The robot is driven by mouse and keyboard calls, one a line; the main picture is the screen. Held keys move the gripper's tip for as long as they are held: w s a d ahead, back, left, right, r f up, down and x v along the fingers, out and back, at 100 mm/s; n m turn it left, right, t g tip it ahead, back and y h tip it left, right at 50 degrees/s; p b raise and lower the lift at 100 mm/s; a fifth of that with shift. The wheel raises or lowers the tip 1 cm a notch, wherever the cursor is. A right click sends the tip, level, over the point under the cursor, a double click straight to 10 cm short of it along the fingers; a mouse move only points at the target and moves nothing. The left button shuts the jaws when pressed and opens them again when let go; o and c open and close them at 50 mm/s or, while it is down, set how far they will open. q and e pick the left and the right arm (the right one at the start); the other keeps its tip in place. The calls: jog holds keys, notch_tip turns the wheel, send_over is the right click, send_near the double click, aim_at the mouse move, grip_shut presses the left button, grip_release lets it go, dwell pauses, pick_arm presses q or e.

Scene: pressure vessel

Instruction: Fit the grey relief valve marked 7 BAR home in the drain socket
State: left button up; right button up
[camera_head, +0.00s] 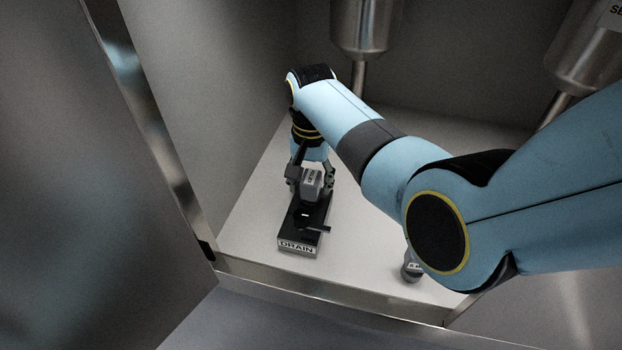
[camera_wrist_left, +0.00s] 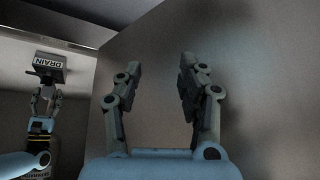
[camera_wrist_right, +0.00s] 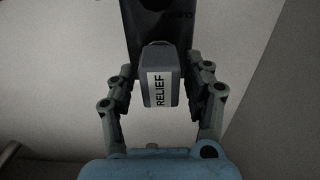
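A black block labelled DRAIN (camera_head: 296,246) stands on the pale floor and also shows in the left wrist view (camera_wrist_left: 48,62). A grey valve (camera_head: 312,180) with a white label reading RELIEF (camera_wrist_right: 160,90) is over the far part of the block. No 7 BAR mark is legible, and I cannot tell how deep the valve sits. My right gripper (camera_head: 311,174) has its fingers on either side of the valve, with narrow gaps apparent in the right wrist view (camera_wrist_right: 160,80). My left gripper (camera_wrist_left: 158,85) is open and empty near a plain wall, outside the head view.
Another grey fitting (camera_head: 410,270) stands on the floor, partly hidden behind my right arm. Metal cylinders with stems (camera_head: 362,28) hang at the back. A metal edge (camera_head: 330,297) borders the front.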

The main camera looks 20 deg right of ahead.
jog(key=shift+r, duration=0.4)
notch_tip(320, 180, up, 3)
jog(key=shift+f+p, duration=0.1)
jog(key=shift+p, duration=0.95)
pick_arm(q)
notch_tip(320, 180, up, 4)
jog(key=s+g+p, duration=0.2)
jog(key=g, duration=0.1)
pick_arm(e)
notch_tip(320, 180, up, 3)
jog(key=shift+w+f, duration=0.15)
pick_arm(q)
jog(key=s+a+f+g+p, duration=0.1)
jog(key=s+a+f+p, duration=0.1)
jog(key=f, duration=0.3)
jog(key=shift+s+g+y+p, duration=0.4)
jog(key=shift+s+p, duration=0.05)
jog(key=shift+s, duration=0.3)
pick_arm(e)
jog(key=r, duration=0.6)
jog(key=shift+s, duration=0.2)
